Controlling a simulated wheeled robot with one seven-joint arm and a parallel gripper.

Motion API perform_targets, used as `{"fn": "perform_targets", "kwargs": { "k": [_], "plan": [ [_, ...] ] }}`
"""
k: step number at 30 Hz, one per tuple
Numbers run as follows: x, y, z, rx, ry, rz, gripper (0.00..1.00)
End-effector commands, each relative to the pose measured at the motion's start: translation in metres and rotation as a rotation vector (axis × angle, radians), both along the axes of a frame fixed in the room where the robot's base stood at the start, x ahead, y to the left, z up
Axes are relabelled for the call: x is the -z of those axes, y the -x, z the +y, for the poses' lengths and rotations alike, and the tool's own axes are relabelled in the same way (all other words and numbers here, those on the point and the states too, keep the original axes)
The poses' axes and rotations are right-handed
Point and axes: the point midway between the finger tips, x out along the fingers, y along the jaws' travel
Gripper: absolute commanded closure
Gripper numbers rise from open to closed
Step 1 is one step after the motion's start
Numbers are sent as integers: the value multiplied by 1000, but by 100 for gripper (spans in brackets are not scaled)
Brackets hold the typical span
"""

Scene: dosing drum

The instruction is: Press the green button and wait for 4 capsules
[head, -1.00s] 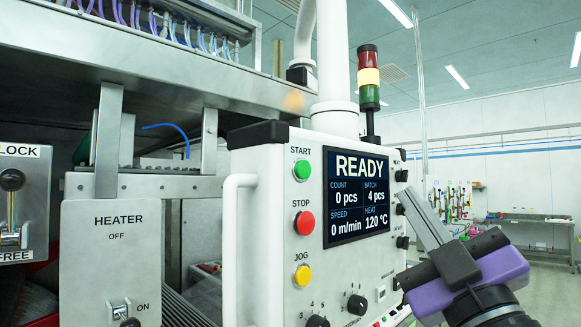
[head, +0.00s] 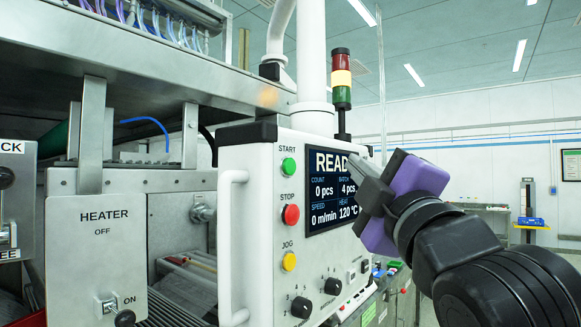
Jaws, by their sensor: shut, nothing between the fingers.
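The green START button (head: 288,168) is at the upper left of the white control panel (head: 262,270). The red STOP button (head: 291,215) and the yellow JOG button (head: 289,261) are below it. The display (head: 325,215) reads READY, count 0 pcs, batch 4 pcs, speed 0 m/min; the heat value is partly covered. My gripper (head: 355,168) is shut and empty. It is in front of the display's right part, to the right of the green button and apart from it. No capsules are seen.
A grey HEATER plate (head: 105,255) with a switch is left of the panel. A white handle (head: 228,245) stands out at the panel's left edge. Dark knobs (head: 333,286) are on its lower part. A red, yellow and green signal tower (head: 341,78) rises behind.

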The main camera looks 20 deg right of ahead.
Motion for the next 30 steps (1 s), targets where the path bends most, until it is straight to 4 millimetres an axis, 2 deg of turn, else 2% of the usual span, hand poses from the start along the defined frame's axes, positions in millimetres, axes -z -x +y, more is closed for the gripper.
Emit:
{"fn": "perform_targets", "kwargs": {
  "k": [8, 24, 30],
  "plan": [
    [1, -7, 5, -2, -1, 2, 100],
    [0, -60, 43, -2, -2, 0, 100],
    [0, -69, 51, -1, -1, -1, 100]
  ]
}}
